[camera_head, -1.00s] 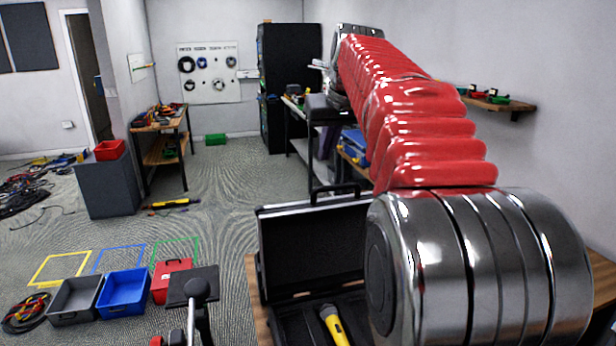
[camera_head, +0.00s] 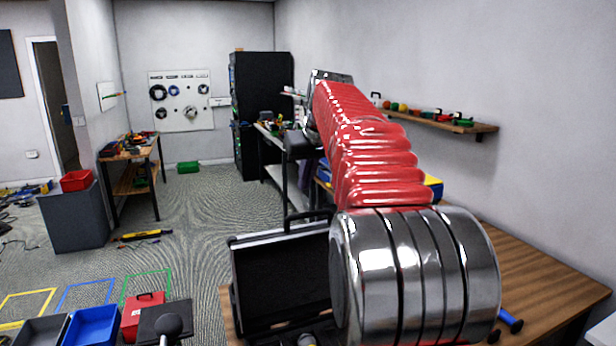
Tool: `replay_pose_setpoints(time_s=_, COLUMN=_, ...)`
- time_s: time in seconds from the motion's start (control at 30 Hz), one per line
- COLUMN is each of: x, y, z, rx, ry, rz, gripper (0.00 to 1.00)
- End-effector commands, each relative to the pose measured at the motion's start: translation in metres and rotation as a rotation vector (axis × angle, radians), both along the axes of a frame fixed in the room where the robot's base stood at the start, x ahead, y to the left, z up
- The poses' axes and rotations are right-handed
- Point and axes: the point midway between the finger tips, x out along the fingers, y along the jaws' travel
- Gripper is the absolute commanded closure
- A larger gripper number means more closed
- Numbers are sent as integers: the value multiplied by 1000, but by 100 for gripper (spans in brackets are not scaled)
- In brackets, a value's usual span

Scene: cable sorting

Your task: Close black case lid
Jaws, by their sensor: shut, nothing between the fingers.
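The black case stands open on a wooden table, its lid (camera_head: 278,282) raised roughly upright with a silver rim and a black handle (camera_head: 305,220) on top. The case base (camera_head: 275,335) shows only as a strip at the bottom edge, with the grey head of a tool (camera_head: 306,340) in it. The lid's right side is hidden behind my arm's metal cylinder. My gripper (camera_head: 292,94) seems to be the small pale tip left of the arm's far end. It is shut and empty, beyond and above the lid, apart from it.
The wooden table (camera_head: 545,275) extends right, bare but for a blue-handled tool (camera_head: 510,321). Red (camera_head: 143,312) and blue (camera_head: 92,327) boxes stand on the floor at left. A dark workbench (camera_head: 265,128) and black cabinet (camera_head: 262,110) stand behind. A wall shelf (camera_head: 440,120) is at right.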

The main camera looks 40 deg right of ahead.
Motion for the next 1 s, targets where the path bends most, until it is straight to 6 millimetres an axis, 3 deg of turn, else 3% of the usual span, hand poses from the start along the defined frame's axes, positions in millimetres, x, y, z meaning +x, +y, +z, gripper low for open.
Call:
replay_pose_setpoints(time_s=0.47, x=33, y=-8, z=-58, rx=1, ry=2, rz=1, gripper=100)
replay_pose_setpoints(time_s=1.0, x=-4, y=1, z=-64, rx=0, ry=0, rz=0, gripper=100)
